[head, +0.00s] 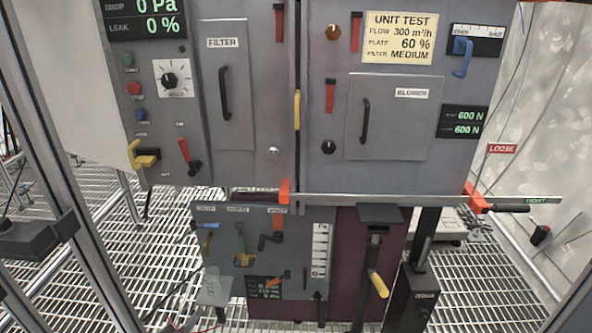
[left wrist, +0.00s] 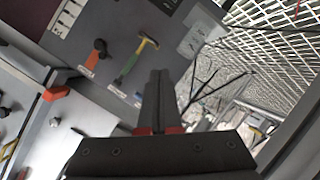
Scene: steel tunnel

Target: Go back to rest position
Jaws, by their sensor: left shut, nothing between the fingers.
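My left gripper (head: 66,226) shows as a dark shape at the left edge of the head view, left of the lower control panel (head: 292,222) and apart from it. In the left wrist view its fingers (left wrist: 157,78) are shut together, with nothing between them. Beyond them is the same lower panel, seen turned over, with a yellow-and-green lever (left wrist: 135,60) and an orange lever (left wrist: 97,52). The fingers hide part of the view behind them. My right gripper is not in either view.
A grey cabinet (head: 275,60) with filter and blower doors fills the middle. A metal bar (head: 400,200) with orange ends runs below it. A pump-like stand with a yellow handle (head: 378,284) is at the lower right. Grating floor (head: 95,225) lies open at left, between metal posts.

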